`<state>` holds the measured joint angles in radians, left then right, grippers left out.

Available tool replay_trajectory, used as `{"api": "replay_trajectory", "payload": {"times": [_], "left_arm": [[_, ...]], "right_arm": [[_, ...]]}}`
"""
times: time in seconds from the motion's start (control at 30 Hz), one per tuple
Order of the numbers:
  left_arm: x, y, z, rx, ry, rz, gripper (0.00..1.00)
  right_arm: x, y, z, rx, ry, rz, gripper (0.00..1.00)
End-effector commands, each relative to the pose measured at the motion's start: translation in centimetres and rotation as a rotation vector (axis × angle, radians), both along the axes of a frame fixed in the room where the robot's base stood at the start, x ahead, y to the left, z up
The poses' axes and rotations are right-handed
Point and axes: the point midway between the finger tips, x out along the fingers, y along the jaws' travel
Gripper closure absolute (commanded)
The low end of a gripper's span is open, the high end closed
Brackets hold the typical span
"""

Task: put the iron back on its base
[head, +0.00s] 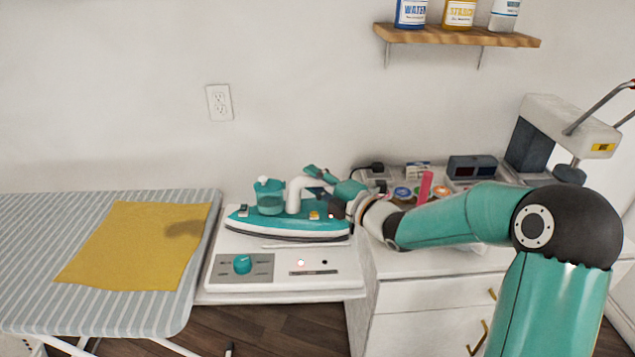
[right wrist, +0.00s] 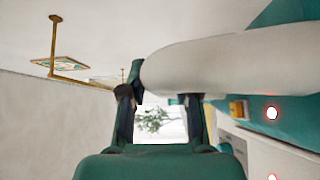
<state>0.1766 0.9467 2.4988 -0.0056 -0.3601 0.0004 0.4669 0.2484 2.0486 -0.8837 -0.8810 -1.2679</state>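The teal and white iron (head: 290,225) is at the white base (head: 290,271), soleplate down and nearly level, over the base's top. I cannot tell whether it is fully seated. My right gripper (head: 326,188) reaches in from the right to the iron's white handle. My left gripper is not in view.
A striped ironing board (head: 35,235) with a yellow cloth (head: 135,245) stands left of the base. A bottle shelf (head: 455,37) hangs above.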

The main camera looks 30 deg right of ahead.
Motion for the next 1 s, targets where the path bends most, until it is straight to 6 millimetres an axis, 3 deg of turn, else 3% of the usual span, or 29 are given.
{"api": "replay_trajectory", "payload": {"times": [0.03,0.13,0.57,0.77,1.0], "left_arm": [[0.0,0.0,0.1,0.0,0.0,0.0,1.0],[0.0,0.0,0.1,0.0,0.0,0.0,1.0],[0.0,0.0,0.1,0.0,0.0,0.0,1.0],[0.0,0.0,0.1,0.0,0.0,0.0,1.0],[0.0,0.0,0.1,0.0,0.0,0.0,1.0]], "right_arm": [[0.0,0.0,0.2,-0.001,-0.002,0.0,0.58],[0.0,0.0,0.0,-0.001,0.001,0.0,0.44],[-0.8,-0.2,-0.5,-0.001,0.013,-0.002,0.44],[-3.8,-0.8,-0.3,-0.001,0.01,-0.005,0.44],[-8.6,-1.8,-0.3,-0.001,0.007,-0.006,0.44]]}}
